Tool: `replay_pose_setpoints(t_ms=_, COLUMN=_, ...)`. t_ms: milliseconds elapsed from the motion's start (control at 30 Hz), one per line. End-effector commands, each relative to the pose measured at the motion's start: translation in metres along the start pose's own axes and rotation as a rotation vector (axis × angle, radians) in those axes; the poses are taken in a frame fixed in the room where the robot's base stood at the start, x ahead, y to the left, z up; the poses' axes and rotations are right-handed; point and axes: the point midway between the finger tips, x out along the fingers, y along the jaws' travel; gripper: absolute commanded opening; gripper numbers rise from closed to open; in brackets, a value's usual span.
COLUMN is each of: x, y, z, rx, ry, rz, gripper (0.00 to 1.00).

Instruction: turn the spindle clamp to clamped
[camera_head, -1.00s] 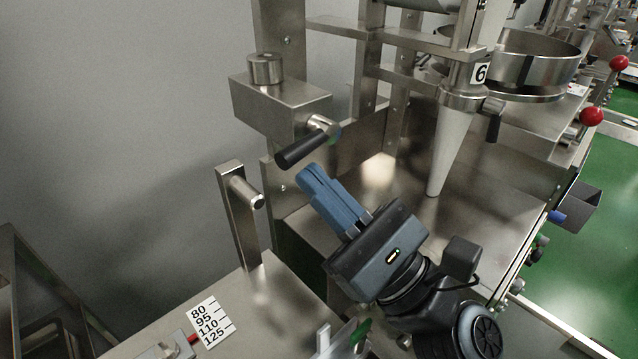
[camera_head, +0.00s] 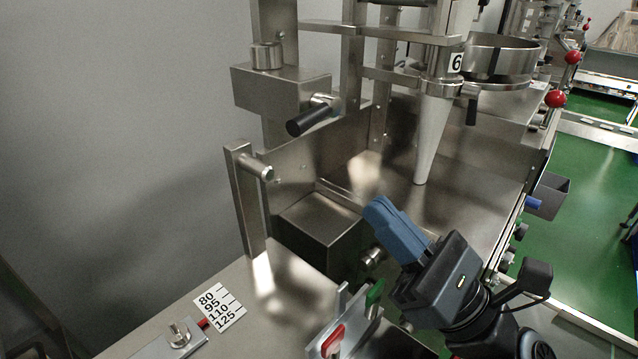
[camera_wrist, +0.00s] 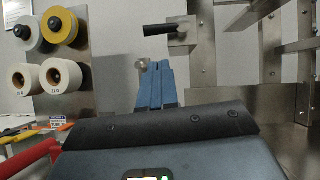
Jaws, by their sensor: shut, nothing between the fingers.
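A short black-handled lever (camera_head: 308,120) sticks out from a steel block (camera_head: 280,92) on an upright post; it appears to be the spindle clamp. Its handle slants down to the left in the head view. In the wrist view the black handle (camera_wrist: 159,29) lies nearly level, pointing left from its steel hub. My gripper (camera_head: 376,208), with blue fingers, is shut and empty. It is below and to the right of the lever in the head view, apart from it. In the wrist view the fingertips (camera_wrist: 158,66) appear below the handle, with a visible gap.
A steel post with a peg (camera_head: 252,200) stands left of my gripper. A steel box (camera_head: 322,222) and a hanging cone (camera_head: 432,135) are near it. A number scale (camera_head: 219,307) lies at the front. Spools (camera_wrist: 60,25) show at the left of the wrist view.

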Motion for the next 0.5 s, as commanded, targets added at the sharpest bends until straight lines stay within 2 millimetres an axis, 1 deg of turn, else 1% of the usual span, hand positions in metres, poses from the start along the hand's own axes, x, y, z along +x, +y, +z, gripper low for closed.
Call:
replay_pose_setpoints(t_ms=67, x=0.005, y=-0.002, z=0.001, rx=0.005, ry=-0.002, rz=-0.002, gripper=0.00)
replay_pose_setpoints(t_ms=167, x=0.017, y=-0.002, z=0.003, rx=0.005, ry=-0.003, rz=-0.001, gripper=0.00)
replay_pose_setpoints(t_ms=500, x=0.075, y=-0.002, z=0.003, rx=0.004, ry=-0.002, rz=0.000, gripper=0.00)
